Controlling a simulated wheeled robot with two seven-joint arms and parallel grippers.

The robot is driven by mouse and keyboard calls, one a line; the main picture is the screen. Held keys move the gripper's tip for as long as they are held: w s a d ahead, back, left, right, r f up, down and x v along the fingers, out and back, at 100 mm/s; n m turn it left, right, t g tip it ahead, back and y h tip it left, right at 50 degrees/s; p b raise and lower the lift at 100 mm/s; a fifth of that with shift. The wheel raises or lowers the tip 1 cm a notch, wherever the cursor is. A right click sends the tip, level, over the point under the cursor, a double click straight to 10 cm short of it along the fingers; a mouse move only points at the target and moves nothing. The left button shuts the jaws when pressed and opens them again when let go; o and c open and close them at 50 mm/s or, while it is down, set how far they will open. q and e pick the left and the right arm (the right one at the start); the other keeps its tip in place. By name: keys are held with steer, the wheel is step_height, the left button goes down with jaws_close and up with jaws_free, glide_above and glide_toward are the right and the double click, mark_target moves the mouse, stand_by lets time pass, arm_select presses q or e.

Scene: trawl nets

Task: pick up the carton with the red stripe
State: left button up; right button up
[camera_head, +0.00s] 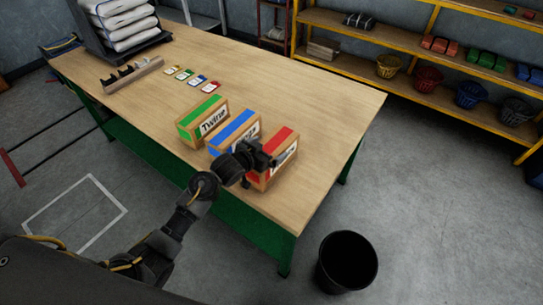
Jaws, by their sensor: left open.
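The carton with the red stripe (284,150) stands on the wooden table (320,105) near its front right corner, at the right end of a row of three. My left gripper (268,158) is open at the red-striped carton's left end and hides part of it. I cannot tell whether the fingers touch the carton. My right gripper is not in view.
The blue-striped carton (233,130) stands close on the left, partly behind my left wrist, with the green-striped carton (203,118) beyond it. A black bin (346,262) stands on the floor at the right. The table's right part is clear.

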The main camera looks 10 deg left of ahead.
arm_select(q)
steer(key=shift+c, duration=0.4)
steer(key=c, duration=1.7)
steer(key=shift+r, duration=0.1)
steer(key=shift+r, duration=0.1)
